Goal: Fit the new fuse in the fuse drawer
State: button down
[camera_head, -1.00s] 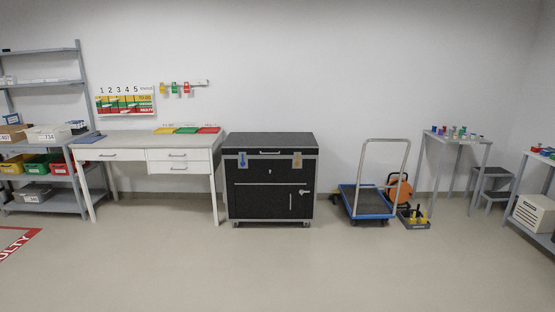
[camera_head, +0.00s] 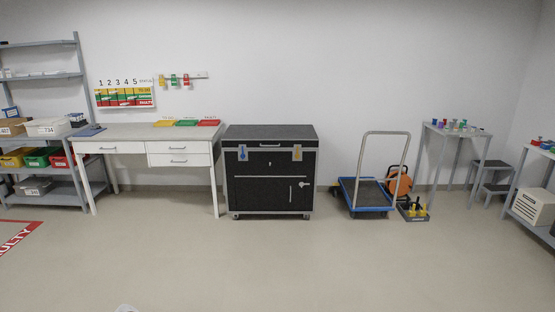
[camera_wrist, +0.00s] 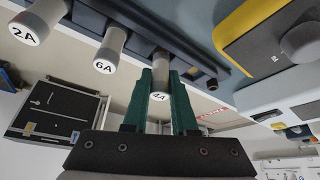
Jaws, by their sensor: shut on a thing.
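In the wrist view my gripper (camera_wrist: 161,80) has two green fingers shut on a grey cylindrical fuse with a white end marked 4A (camera_wrist: 159,97). The fuse's far end meets a dark blue-grey rail (camera_wrist: 130,18); I cannot tell whether it is seated there or just in front of it. Two similar grey fuses, marked 6A (camera_wrist: 108,50) and 2A (camera_wrist: 38,22), stand on the same rail to the left. I cannot make out the fuse drawer in either view. My gripper does not show in the head view.
A yellow-and-grey block (camera_wrist: 265,35) lies close to the right of my gripper in the wrist view. In the head view a black cabinet (camera_head: 270,180), a white desk (camera_head: 125,133), a blue trolley (camera_head: 366,195) and shelves stand along the wall.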

jog(key=shift+r, duration=2.05)
